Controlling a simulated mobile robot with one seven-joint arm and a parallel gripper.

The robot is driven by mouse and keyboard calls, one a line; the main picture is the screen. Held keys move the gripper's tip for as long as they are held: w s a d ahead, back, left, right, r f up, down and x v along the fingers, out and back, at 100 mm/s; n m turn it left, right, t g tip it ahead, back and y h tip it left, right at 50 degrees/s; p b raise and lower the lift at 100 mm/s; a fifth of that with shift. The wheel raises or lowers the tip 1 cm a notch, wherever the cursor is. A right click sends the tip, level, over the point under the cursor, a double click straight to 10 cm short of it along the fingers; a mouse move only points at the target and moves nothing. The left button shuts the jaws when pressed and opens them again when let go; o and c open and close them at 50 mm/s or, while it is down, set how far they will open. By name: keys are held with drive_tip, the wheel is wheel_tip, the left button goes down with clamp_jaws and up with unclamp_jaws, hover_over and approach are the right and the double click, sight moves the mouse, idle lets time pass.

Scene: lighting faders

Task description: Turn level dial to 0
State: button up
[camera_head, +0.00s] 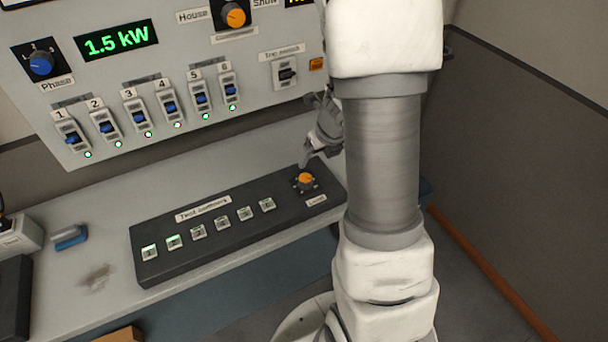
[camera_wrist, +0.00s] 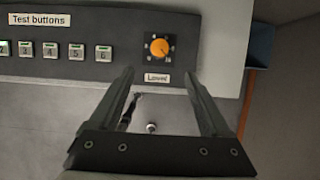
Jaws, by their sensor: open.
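The level dial (camera_head: 305,180) is an orange knob at the right end of the dark test-button console (camera_head: 250,189). In the wrist view the dial (camera_wrist: 159,47) sits on the console, with a ring of small numbers around it and a white label (camera_wrist: 157,78) below. My gripper (camera_wrist: 160,85) is open, its two dark fingers apart, with nothing between them. In this view the dial appears beyond the fingertips, between their lines. In the head view my gripper (camera_head: 310,158) is small and partly hidden by my arm, close above the dial. I cannot tell whether it touches.
The row of test buttons (camera_head: 208,229) lies left of the dial. A grey wall panel (camera_head: 150,80) with several breaker switches, a 1.5 kW display (camera_head: 116,40) and dials rises behind. A blue-handled object (camera_head: 70,237) lies on the bench at left.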

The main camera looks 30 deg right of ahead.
sight(306, 178)
drive_tip(key=b+x, duration=0.5)
drive_tip(key=x, duration=0.9)
drive_tip(key=shift+w, duration=0.1)
clamp_jaws()
